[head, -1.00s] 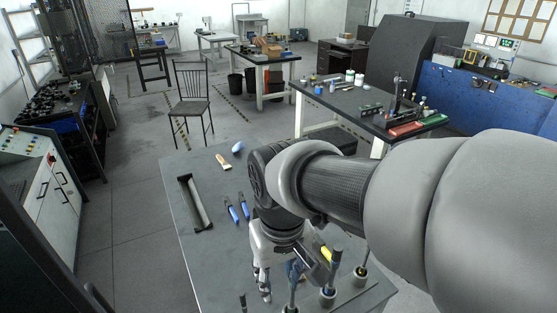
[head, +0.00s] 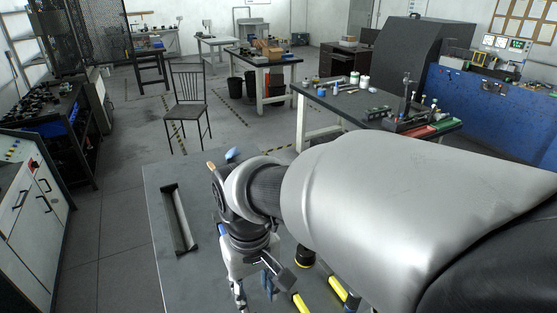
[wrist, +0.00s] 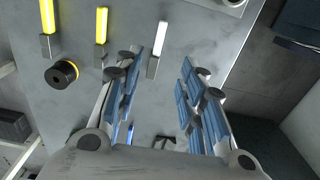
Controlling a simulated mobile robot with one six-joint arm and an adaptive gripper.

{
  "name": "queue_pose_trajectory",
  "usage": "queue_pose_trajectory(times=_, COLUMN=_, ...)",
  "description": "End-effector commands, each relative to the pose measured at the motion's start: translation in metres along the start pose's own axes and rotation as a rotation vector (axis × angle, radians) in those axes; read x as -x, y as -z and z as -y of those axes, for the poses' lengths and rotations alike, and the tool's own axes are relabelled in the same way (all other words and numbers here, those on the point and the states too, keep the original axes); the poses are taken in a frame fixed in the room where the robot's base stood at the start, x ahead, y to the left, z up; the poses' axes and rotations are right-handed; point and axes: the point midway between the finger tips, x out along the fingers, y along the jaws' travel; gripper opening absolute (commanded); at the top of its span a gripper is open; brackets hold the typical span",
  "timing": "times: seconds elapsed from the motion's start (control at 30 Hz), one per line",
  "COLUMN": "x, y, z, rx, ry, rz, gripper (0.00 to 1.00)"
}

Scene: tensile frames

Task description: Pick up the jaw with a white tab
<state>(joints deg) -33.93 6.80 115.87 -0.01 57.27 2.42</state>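The jaw with a white tab (wrist: 158,45) lies on the grey table in the wrist view, its white strip ending in a small grey metal block. My gripper (wrist: 163,60) is open and empty above the table, with blue-padded fingers. The white-tab jaw shows just beyond the left fingertip, inside the gap's left side. Two jaws with yellow tabs, one nearer (wrist: 101,30) and one farther left (wrist: 47,20), lie to its left. In the head view my gripper (head: 243,290) hangs over the table; I cannot make out the white tab there.
A black round piece with a yellow ring (wrist: 62,74) stands left of my gripper. A dark open tray (head: 166,222) lies on the table's left part in the head view. A table edge and dark floor are at the right of the wrist view. A chair (head: 188,100) stands behind the table.

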Motion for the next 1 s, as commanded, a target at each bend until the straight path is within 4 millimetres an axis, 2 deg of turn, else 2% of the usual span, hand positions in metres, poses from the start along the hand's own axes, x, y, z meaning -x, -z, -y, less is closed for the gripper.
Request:
queue_pose_trajectory(times=0.2, x=-0.05, y=-0.002, z=0.0, rx=0.0, ry=0.0, rz=0.007, gripper=0.37)
queue_pose_trajectory(times=0.4, x=-0.089, y=-0.001, z=0.0, rx=0.0, ry=0.0, rz=0.004, gripper=0.37)
queue_pose_trajectory(times=0.73, x=-0.116, y=-0.001, z=0.0, rx=0.0, ry=0.0, rz=0.003, gripper=0.37)
queue_pose_trajectory(times=1.0, x=-0.158, y=-0.001, z=0.0, rx=0.0, ry=0.0, rz=0.003, gripper=0.37)
